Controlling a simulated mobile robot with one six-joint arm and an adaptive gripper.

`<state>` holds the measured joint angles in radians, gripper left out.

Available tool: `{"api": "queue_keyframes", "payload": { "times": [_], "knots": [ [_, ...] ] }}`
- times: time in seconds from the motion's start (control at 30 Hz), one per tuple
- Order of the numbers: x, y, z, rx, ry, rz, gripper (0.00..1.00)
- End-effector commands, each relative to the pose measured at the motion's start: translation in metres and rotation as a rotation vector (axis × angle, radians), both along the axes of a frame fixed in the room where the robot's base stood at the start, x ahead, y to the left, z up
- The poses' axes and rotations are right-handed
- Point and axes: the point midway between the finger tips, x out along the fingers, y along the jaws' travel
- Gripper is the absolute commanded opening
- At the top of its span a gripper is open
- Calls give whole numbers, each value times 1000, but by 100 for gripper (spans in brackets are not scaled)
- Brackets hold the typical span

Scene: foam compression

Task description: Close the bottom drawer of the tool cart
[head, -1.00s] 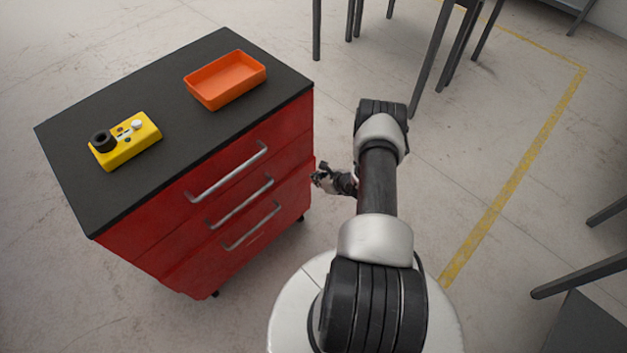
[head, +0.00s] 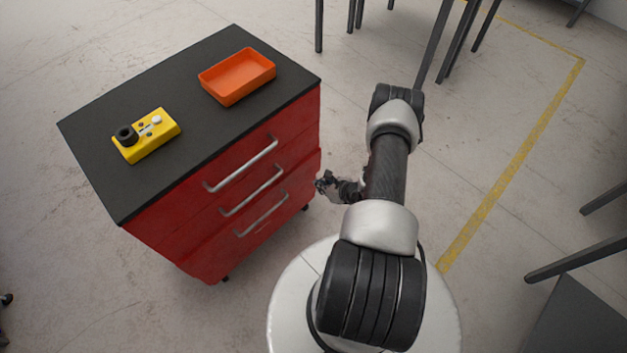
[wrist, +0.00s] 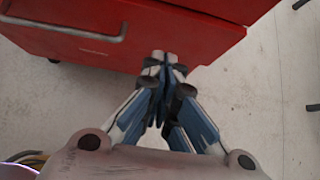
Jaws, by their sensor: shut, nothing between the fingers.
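The red tool cart (head: 170,235) has a black top and three drawer fronts with silver bar handles. The bottom drawer (head: 258,228), with its handle lowest, looks nearly flush; a small step shows at the cart's right edge, and I cannot tell how far it is out. My gripper (head: 324,183) is shut and empty, at the right end of the cart front. In the wrist view, its fingertips (wrist: 165,62) are together at the lower edge of a red drawer front (wrist: 190,45), with a handle at upper left. I cannot tell whether they touch it.
On the cart top (head: 185,85) are an orange tray (head: 238,78) and a yellow device (head: 150,138). Dark table legs (head: 437,45) stand behind, and more dark furniture (head: 580,310) is at right.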

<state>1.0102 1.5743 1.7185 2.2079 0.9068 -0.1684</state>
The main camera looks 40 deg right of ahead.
Motion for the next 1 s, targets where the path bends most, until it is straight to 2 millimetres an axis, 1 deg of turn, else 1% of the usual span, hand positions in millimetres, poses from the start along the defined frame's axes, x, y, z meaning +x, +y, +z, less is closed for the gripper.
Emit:
{"api": "queue_keyframes", "payload": {
  "times": [0.03,0.3,0.43,0.5,0.7,0.8,1.0],
  "knots": [
    [6,2,-9,0,0,4,0],
    [49,4,-50,0,-1,6,0],
    [68,4,-67,1,0,5,0],
    [81,4,-63,-2,-3,6,0],
    [101,5,-61,1,-1,2,0],
    [104,5,-61,1,-1,1,0],
    [105,5,-60,1,0,1,0]
  ]
}}
